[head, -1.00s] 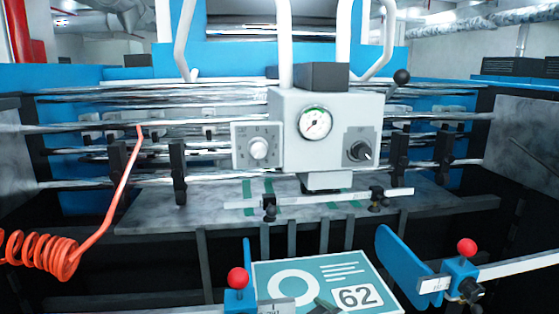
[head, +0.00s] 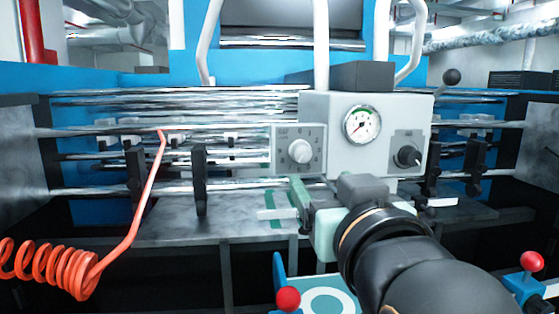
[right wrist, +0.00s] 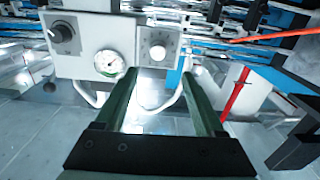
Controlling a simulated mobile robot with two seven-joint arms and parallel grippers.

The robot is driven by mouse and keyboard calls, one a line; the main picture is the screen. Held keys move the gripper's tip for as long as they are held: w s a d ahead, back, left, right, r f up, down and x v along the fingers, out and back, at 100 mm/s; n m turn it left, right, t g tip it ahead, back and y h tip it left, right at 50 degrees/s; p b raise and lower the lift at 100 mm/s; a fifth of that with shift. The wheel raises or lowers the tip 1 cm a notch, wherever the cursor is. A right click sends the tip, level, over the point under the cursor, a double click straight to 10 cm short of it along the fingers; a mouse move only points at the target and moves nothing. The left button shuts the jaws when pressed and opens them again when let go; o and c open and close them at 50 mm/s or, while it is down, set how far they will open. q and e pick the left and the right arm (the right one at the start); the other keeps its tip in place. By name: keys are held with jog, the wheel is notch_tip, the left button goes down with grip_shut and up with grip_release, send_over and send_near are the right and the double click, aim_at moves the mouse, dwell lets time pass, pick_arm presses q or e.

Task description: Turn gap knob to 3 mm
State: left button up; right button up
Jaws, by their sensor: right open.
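The gap knob (head: 300,151) is a round light-grey knob on a square plate (head: 279,163) with printed marks, on the left of the grey control box (head: 385,102). Its setting is too small to read. My right gripper (head: 303,187) is just below the knob, open and empty, with green fingers pointing toward the machine. In the right wrist view, the knob (right wrist: 157,51) lies beyond the gap between the open fingertips (right wrist: 160,74), apart from them. My left gripper is out of view.
A pressure gauge (head: 362,124) and a black knob (head: 408,156) sit right of the gap knob. A coiled orange hose (head: 60,266) hangs at the left. Metal rollers (head: 190,110) run behind. A red-topped blue clamp (head: 287,298) stands below.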

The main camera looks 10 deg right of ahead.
aim_at(303, 156)
jog(key=w+p, duration=0.2)
jog(key=w, duration=1)
jog(key=shift+w+d+r, duration=0.1)
jog(key=shift+d, duration=0.05)
jog(key=shift+c, duration=0.2)
grip_shut()
